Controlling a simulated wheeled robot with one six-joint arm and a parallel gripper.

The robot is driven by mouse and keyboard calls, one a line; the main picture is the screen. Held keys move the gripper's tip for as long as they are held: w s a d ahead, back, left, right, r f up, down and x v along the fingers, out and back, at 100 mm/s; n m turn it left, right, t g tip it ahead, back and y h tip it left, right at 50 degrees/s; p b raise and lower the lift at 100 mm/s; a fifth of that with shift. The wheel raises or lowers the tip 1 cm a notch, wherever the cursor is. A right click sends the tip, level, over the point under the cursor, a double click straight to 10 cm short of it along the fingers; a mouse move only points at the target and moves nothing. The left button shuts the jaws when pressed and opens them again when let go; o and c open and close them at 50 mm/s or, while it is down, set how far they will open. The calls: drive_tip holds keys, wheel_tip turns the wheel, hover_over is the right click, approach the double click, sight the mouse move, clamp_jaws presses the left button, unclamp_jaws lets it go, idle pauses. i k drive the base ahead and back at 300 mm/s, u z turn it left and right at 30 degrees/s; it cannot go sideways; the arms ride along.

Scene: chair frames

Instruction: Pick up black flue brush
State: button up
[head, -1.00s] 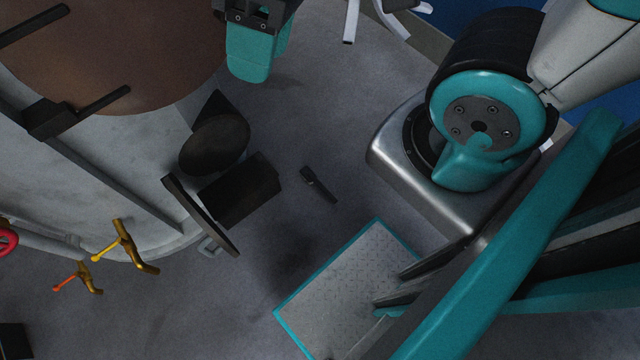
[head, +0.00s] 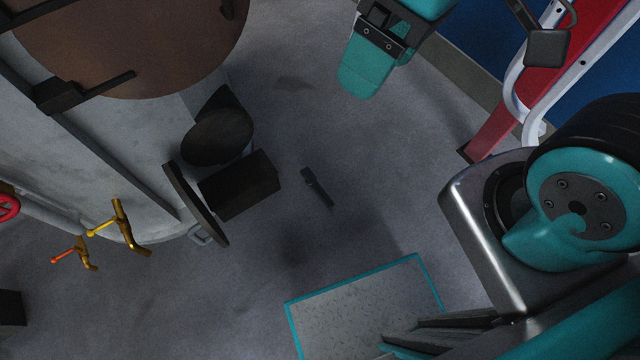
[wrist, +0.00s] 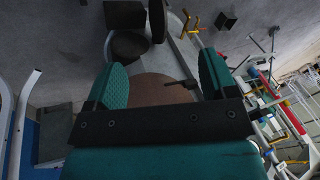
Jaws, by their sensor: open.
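A small, dark, slender object that looks like the black flue brush (head: 317,188) lies on the grey floor near the middle of the head view. Its finer shape is too dark to tell. My gripper (head: 366,68) is at the top of the head view, well apart from the brush and above it in the picture. In the wrist view my gripper (wrist: 163,72) has its two teal fingers spread wide with nothing between them. I cannot make out the brush for certain in the wrist view.
Left of the brush stands a large grey body with a brown round top (head: 150,45) and dark protruding parts (head: 238,185). Yellow-handled valves (head: 122,228) are at the lower left. A red and white frame (head: 510,110) stands at the upper right.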

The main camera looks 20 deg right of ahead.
sight(308, 176)
drive_tip(key=u, duration=0.3)
drive_tip(key=i, duration=0.85)
drive_tip(key=z, duration=0.4)
